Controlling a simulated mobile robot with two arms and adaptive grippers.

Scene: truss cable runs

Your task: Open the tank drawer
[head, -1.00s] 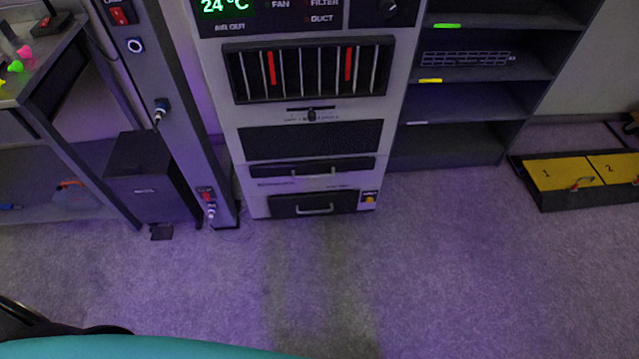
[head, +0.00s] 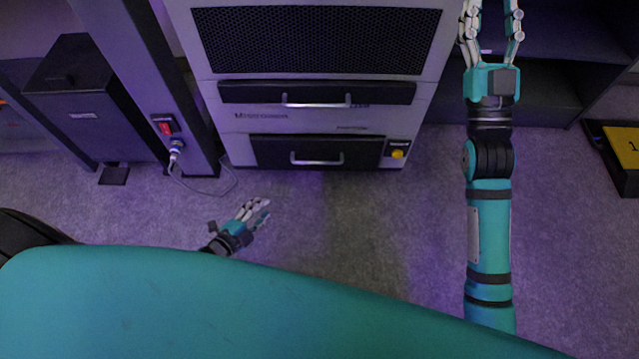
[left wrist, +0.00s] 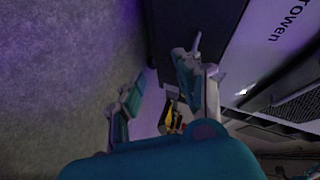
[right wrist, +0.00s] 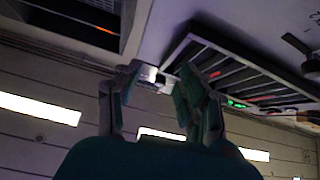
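The grey cabinet (head: 212,98) has two dark drawer fronts near the floor. The upper drawer (head: 245,92) and lower drawer (head: 275,150) each have a silver handle and look shut; I cannot read which is labelled as the tank. The lower handle (head: 316,160) is bare. My left gripper (head: 262,210) is low in front of the cabinet, below and left of that handle in the head view, apart from it. Its fingers are spread and empty in the left wrist view (left wrist: 163,92). My right gripper (head: 493,18) is raised right of the cabinet, fingers spread and empty.
A yellow knob (head: 397,153) sits right of the lower drawer. A post (head: 150,80) with a red switch and a cable (head: 215,192) stands left, beside a black box (head: 85,100). Dark shelves (head: 545,95) stand right. The carpet (head: 350,225) before the drawers is clear.

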